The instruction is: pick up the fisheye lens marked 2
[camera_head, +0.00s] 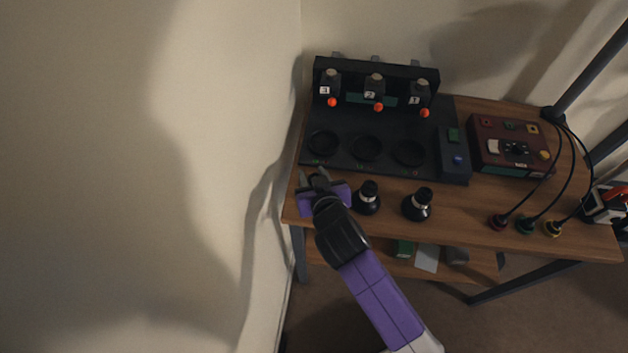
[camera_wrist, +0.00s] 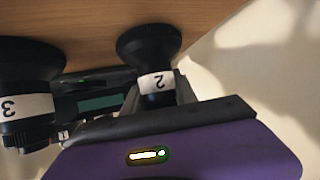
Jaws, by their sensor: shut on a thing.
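The fisheye lens marked 2 (camera_wrist: 151,44) is black with a white label and a wide flared end. In the wrist view, which looks upside down, it sits between the two fingers of my gripper (camera_wrist: 157,93), shut on its narrow part. Its wide end is at or close to the wooden surface; I cannot tell if it touches. In the head view my gripper (camera_head: 315,180) is over the table's front left corner and hides this lens. A lens marked 3 (camera_wrist: 26,68) stands beside it in the wrist view.
Two black lenses (camera_head: 367,197) (camera_head: 418,204) stand right of my gripper on the wooden table (camera_head: 460,215). Behind is a black station (camera_head: 335,147) with round recesses and numbered holders. A dark red box (camera_head: 508,146) and cables are at right. A wall is close on the left.

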